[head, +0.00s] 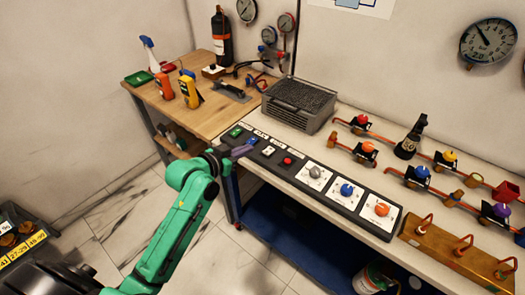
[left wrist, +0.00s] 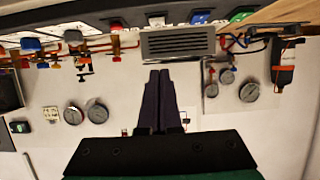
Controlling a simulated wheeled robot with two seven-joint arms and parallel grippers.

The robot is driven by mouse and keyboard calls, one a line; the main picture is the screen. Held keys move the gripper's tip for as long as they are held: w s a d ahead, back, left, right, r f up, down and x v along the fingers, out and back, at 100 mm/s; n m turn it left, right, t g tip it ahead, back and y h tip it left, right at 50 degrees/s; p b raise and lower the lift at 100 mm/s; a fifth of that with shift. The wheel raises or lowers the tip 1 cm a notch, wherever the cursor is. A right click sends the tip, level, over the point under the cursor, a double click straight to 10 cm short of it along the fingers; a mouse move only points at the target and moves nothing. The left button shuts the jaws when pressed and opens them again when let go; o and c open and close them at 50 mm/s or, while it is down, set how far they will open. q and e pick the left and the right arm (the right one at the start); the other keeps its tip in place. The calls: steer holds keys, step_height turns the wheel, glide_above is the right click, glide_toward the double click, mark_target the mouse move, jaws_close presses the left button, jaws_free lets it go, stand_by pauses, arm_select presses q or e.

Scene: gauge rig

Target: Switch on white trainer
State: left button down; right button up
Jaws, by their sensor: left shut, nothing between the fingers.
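A long black control panel (head: 300,178) lies along the front edge of the bench. From left to right it carries a green switch (head: 236,132), a blue switch (head: 252,141), a white switch (head: 268,151), a red button (head: 287,160) and three knobs on white plates. My left gripper (head: 243,151) is shut and empty, its dark purple fingers at the panel's left end by the blue and white switches. I cannot tell whether they touch. The left wrist view shows the shut fingers (left wrist: 158,100) and, upside down, the blue switch (left wrist: 200,16). The switches' settings are unclear.
A grey vented box (head: 299,104) stands behind the panel. Several valves on copper pipes (head: 362,150) fill the bench to the right. A wooden table (head: 190,118) with meters adjoins at the left. Gauges hang on the wall.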

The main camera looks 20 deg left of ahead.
arm_select(q)
steer(key=p, duration=0.2)
glide_above(263, 159)
steer(key=f, duration=0.3)
steer(key=shift+w, duration=0.2)
step_height(263, 159, down, 4)
steer(key=shift+a+r, duration=0.1)
steer(key=shift+s+f, duration=0.15)
steer(key=shift+f, duration=0.1)
